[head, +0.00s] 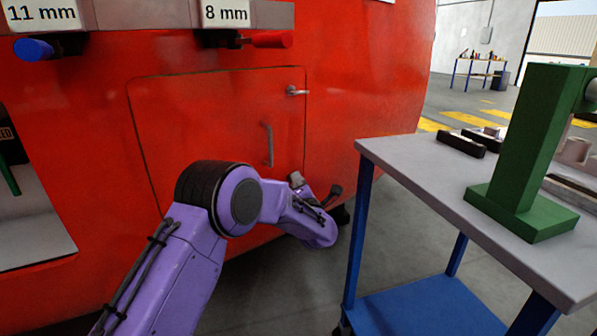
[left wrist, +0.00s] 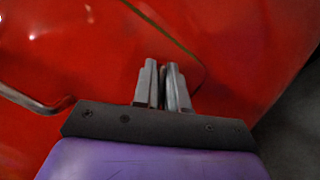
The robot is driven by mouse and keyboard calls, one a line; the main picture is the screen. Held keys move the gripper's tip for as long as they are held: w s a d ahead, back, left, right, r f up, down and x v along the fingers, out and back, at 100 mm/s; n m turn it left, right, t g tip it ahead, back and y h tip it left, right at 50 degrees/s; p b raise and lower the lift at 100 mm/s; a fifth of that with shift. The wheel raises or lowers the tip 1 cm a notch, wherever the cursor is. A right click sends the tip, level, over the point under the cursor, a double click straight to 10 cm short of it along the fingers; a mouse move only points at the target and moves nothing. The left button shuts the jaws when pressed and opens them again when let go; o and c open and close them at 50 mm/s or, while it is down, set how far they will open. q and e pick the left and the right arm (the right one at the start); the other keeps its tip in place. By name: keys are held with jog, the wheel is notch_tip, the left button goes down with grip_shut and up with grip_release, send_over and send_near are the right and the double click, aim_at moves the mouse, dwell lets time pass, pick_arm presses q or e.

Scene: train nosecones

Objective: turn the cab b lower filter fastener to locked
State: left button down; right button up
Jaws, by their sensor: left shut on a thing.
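The red cab (head: 350,120) carries a hatch door (head: 210,120) with rounded corners. A small grey upper fastener (head: 298,91) sits at the door's upper right, its lever lying about level. A bent grab handle (head: 268,145) is below it and also shows in the left wrist view (left wrist: 35,103). My left gripper (left wrist: 164,72) is at the door's lower right corner, against the red surface. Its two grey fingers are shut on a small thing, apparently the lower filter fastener. The fingers hide most of it, so its angle cannot be told. My right gripper is in neither view.
A cart with a grey top (head: 400,160) stands close to the right of my left arm, holding a green stand (head: 530,150) and dark blocks (head: 461,144). A tool rack (head: 150,14) with blue and red handles hangs above the door. Floor is open behind the cart.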

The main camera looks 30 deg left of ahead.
pick_arm(q)
jog(key=m+h+p, duration=0.1)
jog(key=m+p, duration=0.2)
jog(key=shift+r+p, duration=0.2)
jog(key=shift+p, duration=0.15)
jog(key=shift+f+m+g+h+p, duration=0.3)
jog(key=shift+m+g+h+p, duration=0.1)
jog(key=shift+m+p, duration=0.85)
jog(key=c, duration=1.3)
grip_release()
jog(key=shift+o, duration=0.2)
jog(key=v, duration=1)
jog(key=shift+s+d+p, duration=0.15)
jog(key=shift+s+p, duration=0.05)
jog(key=shift+p, duration=0.2)
